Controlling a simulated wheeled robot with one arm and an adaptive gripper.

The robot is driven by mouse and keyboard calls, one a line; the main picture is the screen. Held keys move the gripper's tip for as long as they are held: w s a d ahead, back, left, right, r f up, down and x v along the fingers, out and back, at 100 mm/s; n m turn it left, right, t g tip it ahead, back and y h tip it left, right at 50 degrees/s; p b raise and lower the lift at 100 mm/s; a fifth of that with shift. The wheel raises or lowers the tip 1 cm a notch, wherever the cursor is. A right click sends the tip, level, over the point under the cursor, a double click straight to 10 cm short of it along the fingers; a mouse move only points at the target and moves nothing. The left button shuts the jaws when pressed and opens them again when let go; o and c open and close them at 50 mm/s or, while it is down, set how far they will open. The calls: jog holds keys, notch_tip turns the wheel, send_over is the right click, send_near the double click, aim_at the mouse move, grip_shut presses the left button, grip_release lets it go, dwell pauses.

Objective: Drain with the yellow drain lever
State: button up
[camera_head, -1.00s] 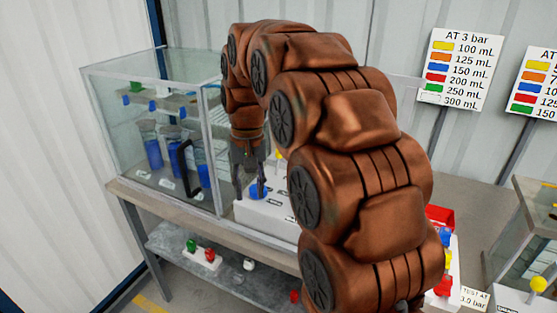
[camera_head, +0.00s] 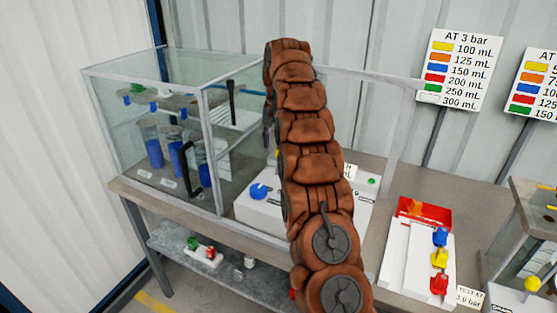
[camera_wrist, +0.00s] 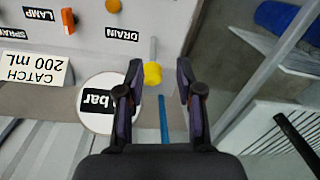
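The yellow drain lever (camera_wrist: 152,73) shows in the wrist view as a yellow knob on a grey rod, beside the DRAIN label (camera_wrist: 107,34). My gripper (camera_wrist: 160,68) is open, with its two fingers on either side of the yellow knob. The knob is nearer the left finger, and I cannot tell whether they touch. In the head view my arm hides most of the white control box (camera_head: 350,208), and the gripper and lever are not clear there.
A round bar gauge (camera_wrist: 97,103) and a CATCH 200 mL card (camera_wrist: 32,68) lie close left of the gripper. A glass case (camera_head: 150,120) with blue-filled beakers stands left of the box. A blue knob (camera_head: 258,191) and red tray (camera_head: 432,212) are also on the bench.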

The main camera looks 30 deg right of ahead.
aim_at(278, 160)
jog(key=d, duration=0.1)
jog(key=w+d+f, duration=0.1)
jog(key=shift+d+f+m, duration=0.2)
jog(key=shift+d+m, duration=0.1)
jog(key=shift+d, duration=0.1)
jog(key=shift+w+a+f+p, duration=0.1)
jog(key=shift+f+p, duration=0.35)
jog(key=shift+f, duration=1.5)
jog(key=shift+w+a+f+p, duration=0.1)
jog(key=shift+f+p, duration=0.35)
jog(key=shift+f, duration=1.45)
jog(key=shift+c, duration=0.4)
grip_shut()
jog(key=shift+w, duration=0.1)
